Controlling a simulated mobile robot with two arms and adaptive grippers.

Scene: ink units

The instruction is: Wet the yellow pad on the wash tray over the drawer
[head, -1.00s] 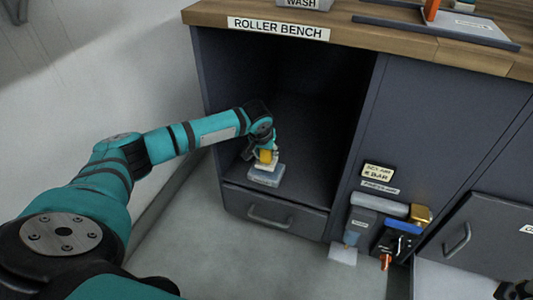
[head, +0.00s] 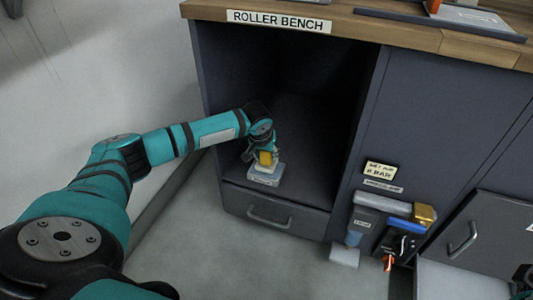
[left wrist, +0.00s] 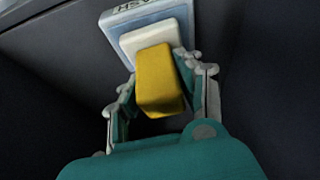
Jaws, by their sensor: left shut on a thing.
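My left gripper (left wrist: 160,98) is shut on the yellow pad (left wrist: 160,78), a small upright block. The pad also shows in the head view (head: 266,158). Below its far end is a white slab (left wrist: 150,36). I cannot tell whether the slab belongs to the pad or to the tray. The wash tray (left wrist: 118,28), pale blue-grey and marked WASH, lies under the slab. In the head view the tray (head: 264,180) sits at the front of the open bay, above the closed drawer (head: 240,203).
Bay walls stand around my left gripper, with the wooden roller bench top (head: 400,32) above. Right of the bay are a dispenser-like fixture (head: 380,225) with a gold end, and a handled front (head: 470,235). The floor in front is clear.

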